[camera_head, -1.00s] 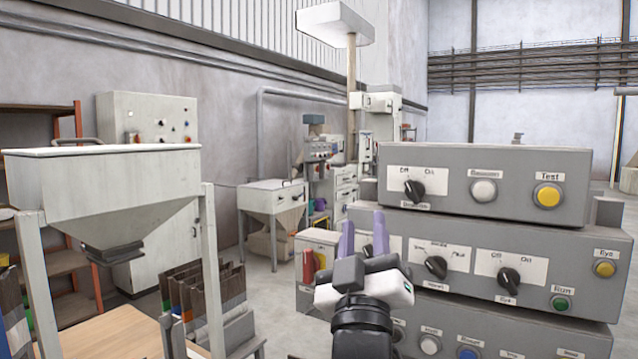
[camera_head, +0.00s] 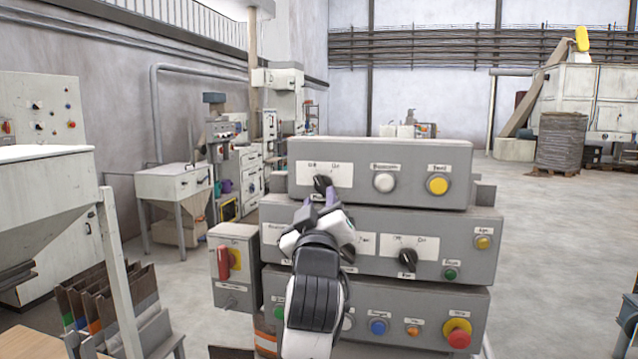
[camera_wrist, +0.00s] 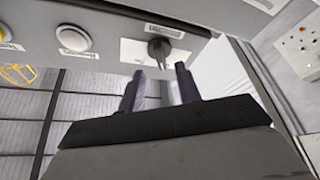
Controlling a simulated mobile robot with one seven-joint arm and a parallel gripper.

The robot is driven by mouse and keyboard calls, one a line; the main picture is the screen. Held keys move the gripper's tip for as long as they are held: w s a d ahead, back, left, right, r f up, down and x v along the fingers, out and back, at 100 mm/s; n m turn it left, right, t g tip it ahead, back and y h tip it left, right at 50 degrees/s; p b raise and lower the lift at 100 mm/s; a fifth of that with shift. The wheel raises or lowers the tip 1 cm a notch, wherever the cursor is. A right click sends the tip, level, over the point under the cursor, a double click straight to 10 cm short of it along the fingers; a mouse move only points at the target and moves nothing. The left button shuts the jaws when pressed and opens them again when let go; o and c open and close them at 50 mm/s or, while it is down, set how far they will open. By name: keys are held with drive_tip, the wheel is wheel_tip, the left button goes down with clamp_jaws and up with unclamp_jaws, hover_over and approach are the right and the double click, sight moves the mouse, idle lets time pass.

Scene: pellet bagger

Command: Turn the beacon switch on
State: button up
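A black rotary knob (camera_head: 322,184) is on a white Off/On plate on the front of the top grey control box (camera_head: 455,163). Its pointer appears to lean toward Off; the label under it is hidden by my gripper. My gripper (camera_head: 324,196) is just below and in front of the knob. Contact cannot be told.
On the same box are a white button (camera_head: 385,182) and a yellow button (camera_head: 437,186). The middle box has another knob (camera_head: 407,260) and buttons. The lower box has a red emergency button (camera_head: 458,333). A side box with a red handle (camera_head: 222,262) stands left. Open floor lies right.

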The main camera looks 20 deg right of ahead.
sight(320, 187)
drive_tip(key=shift+p+x, duration=0.45)
drive_tip(key=shift+x, duration=1.55)
drive_tip(key=shift+c, duration=0.4)
clamp_jaws()
